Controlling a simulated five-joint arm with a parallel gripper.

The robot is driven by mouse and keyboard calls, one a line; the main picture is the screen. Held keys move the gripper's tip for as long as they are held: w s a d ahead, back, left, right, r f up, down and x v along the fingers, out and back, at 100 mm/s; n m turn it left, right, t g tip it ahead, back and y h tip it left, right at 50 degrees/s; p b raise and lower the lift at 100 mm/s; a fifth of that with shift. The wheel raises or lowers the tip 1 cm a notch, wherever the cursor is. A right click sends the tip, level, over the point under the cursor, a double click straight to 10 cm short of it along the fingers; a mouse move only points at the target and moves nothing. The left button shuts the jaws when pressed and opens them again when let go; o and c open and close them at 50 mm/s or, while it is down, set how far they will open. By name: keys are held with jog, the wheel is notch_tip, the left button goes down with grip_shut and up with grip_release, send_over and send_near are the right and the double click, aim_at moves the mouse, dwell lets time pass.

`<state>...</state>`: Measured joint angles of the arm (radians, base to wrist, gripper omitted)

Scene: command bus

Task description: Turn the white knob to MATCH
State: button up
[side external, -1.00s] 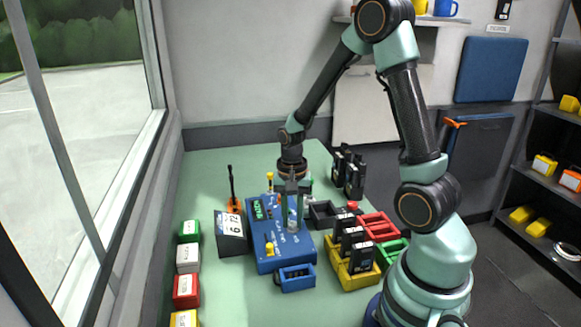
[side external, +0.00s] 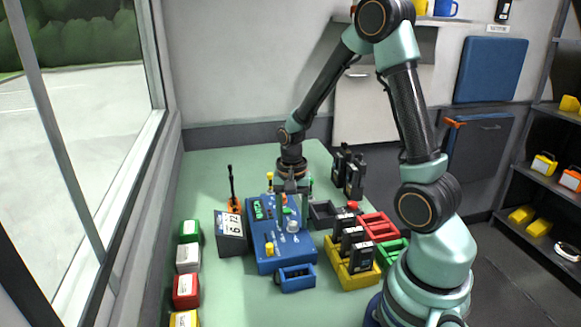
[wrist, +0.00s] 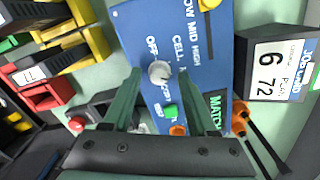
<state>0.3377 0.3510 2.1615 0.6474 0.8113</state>
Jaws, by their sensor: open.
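The white knob (side external: 293,227) stands on the blue panel box (side external: 268,263), and in the side view it is clear of my fingers. My gripper (side external: 292,194) is open and empty, just above and behind the knob. In the wrist view the knob (wrist: 159,70) shows between and slightly beyond my open fingertips (wrist: 158,76). A dark mark on the knob faces lower right; its exact setting is hard to read. OFF and CELL are printed near it. A green display (wrist: 214,110) on the panel reads MATCH. Part of the panel lettering is hidden by my fingers.
A yellow knob (side external: 269,248) is on the panel's front part. Yellow (side external: 362,280) and red (side external: 380,224) trays are on the right, with black packs in the yellow one. Coloured boxes (side external: 187,258) line the left edge.

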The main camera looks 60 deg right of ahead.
aim_at(291, 223)
notch_tip(291, 223, up, 12)
dwell(0.5)
jog(key=shift+w, duration=0.1)
jog(key=s+a+r+n+t, duration=0.4)
jog(key=a+r+n, duration=0.3)
jog(key=a+n, duration=0.4)
jog(key=shift+a+r+n+t, duration=0.2)
jog(key=shift+r+n+t, duration=0.15)
jog(key=shift+n+t, duration=0.65)
jog(key=shift+s, duration=0.1)
